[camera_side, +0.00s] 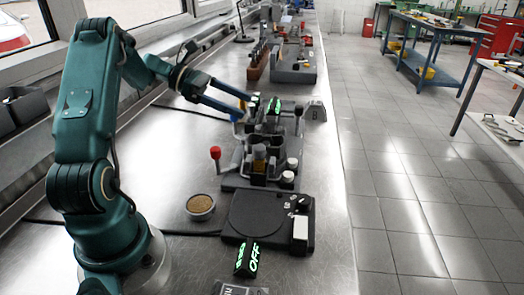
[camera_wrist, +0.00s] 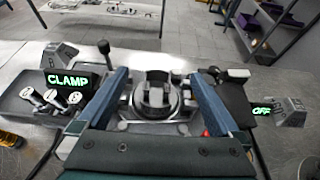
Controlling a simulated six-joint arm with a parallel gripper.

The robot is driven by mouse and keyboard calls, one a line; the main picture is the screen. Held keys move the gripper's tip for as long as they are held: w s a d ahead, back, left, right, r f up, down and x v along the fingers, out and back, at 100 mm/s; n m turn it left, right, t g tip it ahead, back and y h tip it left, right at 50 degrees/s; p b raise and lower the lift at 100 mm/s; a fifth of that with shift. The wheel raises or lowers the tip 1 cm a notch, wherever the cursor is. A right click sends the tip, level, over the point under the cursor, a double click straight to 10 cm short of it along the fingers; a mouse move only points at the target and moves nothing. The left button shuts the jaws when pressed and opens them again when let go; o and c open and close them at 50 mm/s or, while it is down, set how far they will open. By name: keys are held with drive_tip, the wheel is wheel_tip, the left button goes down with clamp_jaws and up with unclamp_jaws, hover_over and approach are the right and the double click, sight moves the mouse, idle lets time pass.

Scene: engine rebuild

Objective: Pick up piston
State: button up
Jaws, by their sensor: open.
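My gripper (camera_side: 244,106) is open in the side view, its long blue fingers above the far part of the fixture on the bench. In the wrist view, the spread fingers of my gripper (camera_wrist: 157,74) lie either side of a dark round part (camera_wrist: 154,97) seated in a grey fixture (camera_wrist: 180,127). This round part may be the piston; I cannot tell for sure. Nothing is held between the fingers. In the side view the fixture (camera_side: 230,181) carries several dark blocks and cylinders, and no piston can be clearly picked out there.
A tray (camera_wrist: 18,92) with several metal-topped parts and a lit CLAMP sign (camera_wrist: 68,81) are at the wrist view's left. A red-knobbed lever (camera_side: 215,153), a small bowl (camera_side: 200,205) and a dark round-plated unit (camera_side: 258,214) stand nearer in the side view.

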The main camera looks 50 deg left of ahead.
wheel_tip(320, 180, down, 7)
drive_tip(key=shift+f, duration=0.1)
drive_tip(key=shift+w+d+f, duration=0.2)
drive_tip(key=shift+f, duration=0.05)
drive_tip(key=x, duration=0.7)
drive_tip(key=shift+c, duration=0.3)
clamp_jaws()
